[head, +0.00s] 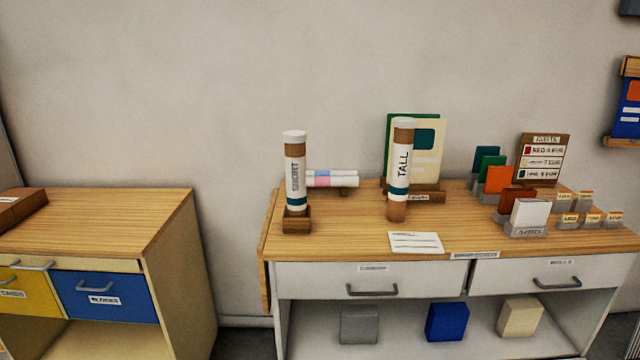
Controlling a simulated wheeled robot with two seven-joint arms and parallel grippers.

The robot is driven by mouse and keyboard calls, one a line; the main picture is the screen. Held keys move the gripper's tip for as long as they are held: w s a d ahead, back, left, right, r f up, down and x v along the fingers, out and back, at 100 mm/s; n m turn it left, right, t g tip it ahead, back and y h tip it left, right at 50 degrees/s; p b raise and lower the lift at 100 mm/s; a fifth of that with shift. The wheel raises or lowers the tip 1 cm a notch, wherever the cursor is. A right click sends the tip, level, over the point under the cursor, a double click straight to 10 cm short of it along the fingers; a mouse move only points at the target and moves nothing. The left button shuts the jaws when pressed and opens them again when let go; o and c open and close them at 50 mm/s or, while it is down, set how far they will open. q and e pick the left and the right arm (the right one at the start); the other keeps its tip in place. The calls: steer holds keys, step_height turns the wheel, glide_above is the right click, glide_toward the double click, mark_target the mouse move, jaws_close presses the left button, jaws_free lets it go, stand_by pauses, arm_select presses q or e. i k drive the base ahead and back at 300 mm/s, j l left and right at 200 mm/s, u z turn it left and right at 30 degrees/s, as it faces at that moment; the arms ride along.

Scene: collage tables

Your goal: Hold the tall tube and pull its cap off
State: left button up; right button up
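The tall tube (398,178) is a brown cylinder with a white label reading "TALL" and a teal band. It stands upright, tilted very slightly, on the wooden tabletop (340,238). Its whitish cap (403,122) is on its top end. Another tube (295,180), labelled "SHORT", stands upright in a small wooden block holder to its left, also with a white cap (294,134). Neither of my grippers shows in the head view.
A white card (415,242) lies in front of the tall tube. Rolled papers (332,179) lie behind, between the tubes. A green and cream board (425,150) stands behind the tall tube. Colored cards in grey holders (527,232) crowd the right. A separate cabinet (120,220) stands left, across a gap.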

mark_target(402, 149)
steer(key=i+l+u, duration=0.1)
steer(key=l, duration=0.25)
steer(key=i+l, duration=0.25)
steer(key=i+l+u, duration=0.15)
steer(key=l, duration=0.35)
steer(key=i+l+u, duration=0.1)
steer(key=l, duration=0.25)
steer(key=i+l+u, duration=0.1)
steer(key=l, duration=0.3)
steer(key=i+l, duration=0.15)
steer(key=l, duration=0.25)
steer(key=i+l+u, duration=0.15)
steer(key=l, duration=0.25)
